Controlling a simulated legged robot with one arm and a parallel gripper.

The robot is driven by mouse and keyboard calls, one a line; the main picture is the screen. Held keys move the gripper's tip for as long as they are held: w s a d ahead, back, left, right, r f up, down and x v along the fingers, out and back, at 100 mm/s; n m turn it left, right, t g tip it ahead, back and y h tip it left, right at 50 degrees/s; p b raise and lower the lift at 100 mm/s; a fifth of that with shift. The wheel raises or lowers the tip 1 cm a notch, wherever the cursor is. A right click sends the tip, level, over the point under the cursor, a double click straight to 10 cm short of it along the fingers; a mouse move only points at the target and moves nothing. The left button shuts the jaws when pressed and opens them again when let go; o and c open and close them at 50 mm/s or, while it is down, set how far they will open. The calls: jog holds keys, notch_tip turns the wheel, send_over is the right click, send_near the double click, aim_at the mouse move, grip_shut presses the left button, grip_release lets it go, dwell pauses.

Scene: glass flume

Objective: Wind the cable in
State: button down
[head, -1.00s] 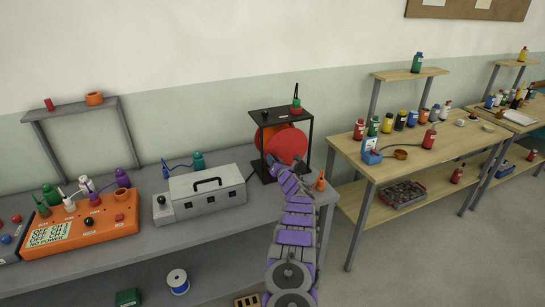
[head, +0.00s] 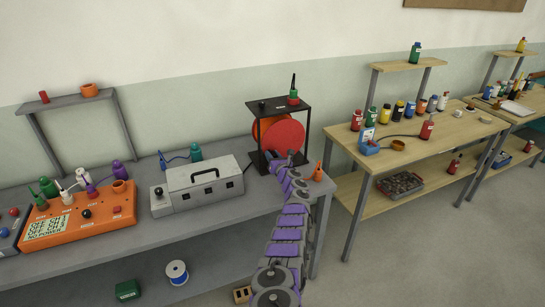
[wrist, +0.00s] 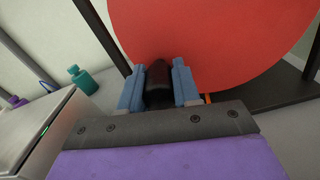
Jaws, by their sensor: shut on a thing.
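The cable reel (head: 284,138) has a large red disc and an orange part behind it, in a black frame on the grey bench. The red disc (wrist: 225,40) fills much of the wrist view. My gripper (wrist: 158,78) has blue fingers on either side of a dark crank handle (wrist: 158,84) in front of the disc, and it is shut on that handle. In the head view my gripper (head: 282,160) is at the disc's lower edge, and the handle is hidden there. A small bit of orange, perhaps cable, shows by the right finger in the wrist view.
A grey metal case (head: 203,185) stands left of the reel, an orange control box (head: 80,218) farther left. A small orange cone-shaped item (head: 318,172) stands at the bench's right end. A green-and-black bottle (head: 293,92) sits on the reel frame. A wooden table (head: 440,145) stands right.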

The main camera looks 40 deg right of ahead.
jog(key=shift+a, duration=0.15)
jog(key=c, duration=1.2)
grip_release()
jog(key=shift+w, duration=0.1)
jog(key=shift+c, duration=0.2)
jog(key=shift+o, duration=0.7)
jog(key=shift+f, duration=0.1)
jog(key=o, duration=0.3)
